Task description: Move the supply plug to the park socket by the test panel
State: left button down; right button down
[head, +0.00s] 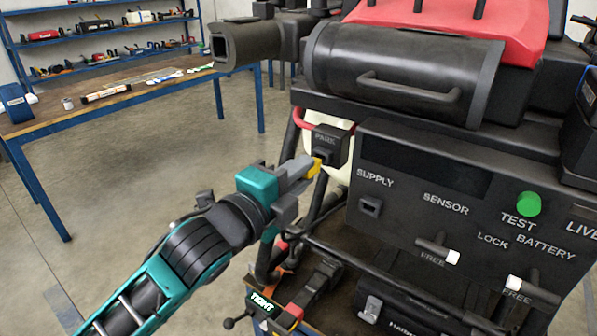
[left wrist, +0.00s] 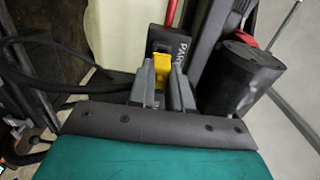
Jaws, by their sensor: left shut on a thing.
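My left gripper (head: 303,172) is shut on the yellow supply plug (head: 314,167), which also shows between its fingers in the left wrist view (left wrist: 161,70). The plug is right at the dark park socket (head: 331,146), a block marked PARK beside the test panel (head: 425,208). The same socket shows just beyond the plug in the left wrist view (left wrist: 169,38). The plug's front end is hidden, so I cannot tell whether it is inside the socket or only against it. The SUPPLY socket (head: 370,207) on the panel has nothing in it. My right gripper is not in view.
A green TEST button (head: 528,204) and two T-handles marked FREE (head: 437,248) are on the panel. A large black cylinder with a handle (head: 405,75) overhangs above. Dark tubes (head: 322,200) run close to the gripper. A workbench (head: 110,95) stands back left, with open floor before it.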

pick_arm(q)
jog(key=shift+x, duration=1)
jog(key=c, duration=1)
grip_release()
jog(key=b+v, duration=0.1)
jog(key=v, duration=1.2)
jog(key=shift+w, duration=0.1)
jog(key=w+a+f+n+y, duration=0.1)
jog(key=a+f+n+y, duration=0.1)
jog(key=f+n, duration=0.5)
jog(key=a+f+n+y, duration=0.25)
jog(key=f+n, duration=0.25)
jog(key=f, duration=0.5)
jog(key=s+a+f+n+g+y, duration=0.1)
jog(key=s+a+f+n, duration=0.1)
jog(key=f, duration=0.4)
jog(key=s+a+f+n+g+y, duration=0.1)
jog(key=s+a+f+n, duration=0.1)
jog(key=s+f+n, duration=0.3)
jog(key=s+a+f+n+g+y, duration=0.1)
jog(key=s+a+f+n+y, duration=0.1)
jog(key=f, duration=0.4)
jog(key=shift+s+a+f+n+g, duration=0.2)
jog(key=shift+s+n, duration=0.2)
jog(key=shift+s, duration=0.05)
jog(key=shift+s+a+f+n+g, duration=0.15)
jog(key=shift+s+f+n+g, duration=0.05)
jog(key=shift+s+n, duration=0.25)
